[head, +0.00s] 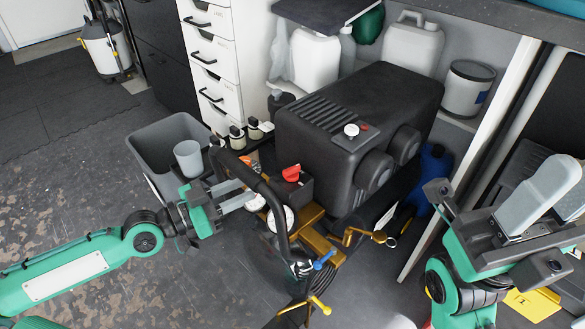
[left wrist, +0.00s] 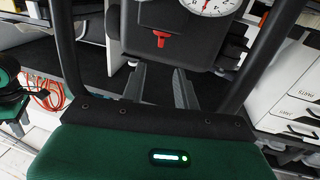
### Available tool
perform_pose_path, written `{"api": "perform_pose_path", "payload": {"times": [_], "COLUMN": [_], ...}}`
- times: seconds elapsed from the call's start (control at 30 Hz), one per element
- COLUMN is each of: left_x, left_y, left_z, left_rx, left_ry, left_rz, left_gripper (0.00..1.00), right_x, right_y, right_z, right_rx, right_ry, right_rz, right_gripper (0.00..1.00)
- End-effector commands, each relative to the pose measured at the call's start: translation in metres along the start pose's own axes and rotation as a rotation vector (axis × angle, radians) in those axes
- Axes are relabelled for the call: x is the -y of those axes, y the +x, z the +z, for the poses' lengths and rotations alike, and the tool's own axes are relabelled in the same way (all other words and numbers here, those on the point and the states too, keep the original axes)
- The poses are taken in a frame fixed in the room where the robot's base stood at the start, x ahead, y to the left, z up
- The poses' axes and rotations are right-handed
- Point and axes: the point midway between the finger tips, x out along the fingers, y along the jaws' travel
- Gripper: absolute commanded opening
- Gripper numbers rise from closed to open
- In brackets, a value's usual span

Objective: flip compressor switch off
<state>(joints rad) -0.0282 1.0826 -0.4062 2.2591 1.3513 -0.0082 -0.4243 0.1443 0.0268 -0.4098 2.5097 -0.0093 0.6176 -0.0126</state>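The black compressor (head: 345,115) stands on the floor in the middle of the head view. Its red switch (head: 291,173) sits on top of a small black box at the front, behind the dark curved handle. In the left wrist view the red switch (left wrist: 160,38) shows on the face of the black box, beyond the fingertips and near their midline. My left gripper (head: 247,192) is at the handle, just left of the switch box. The wrist view shows its fingers (left wrist: 159,74) apart with nothing between them. My right gripper (head: 562,180) is at far right, away from the compressor; its finger gap is unclear.
Round gauges, brass fittings and a blue-handled valve (head: 324,260) crowd the compressor's front. The dark handle (head: 268,195) arches close to my left fingers. A grey bin (head: 150,150) stands left, below white drawers (head: 212,65). Jugs stand behind the compressor. Floor at lower left is clear.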

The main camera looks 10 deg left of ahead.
Motion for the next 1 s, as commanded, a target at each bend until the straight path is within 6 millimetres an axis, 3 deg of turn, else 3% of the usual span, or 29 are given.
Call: {"api": "perform_pose_path", "payload": {"times": [0.57,1.0], "left_x": [0.001,0.001], "left_y": [0.047,0.098], "left_z": [-0.002,-0.001], "left_rx": [-0.003,-0.004], "left_ry": [-0.001,-0.002], "left_rz": [-0.003,-0.003], "left_gripper": [0.31,0.31], "right_x": [-0.009,-0.011], "right_y": [-0.003,-0.008], "right_z": [-0.001,-0.001], "right_rx": [0.031,0.042], "right_ry": [-0.029,-0.033], "right_rz": [0.015,0.020], "right_gripper": [0.36,0.36]}}
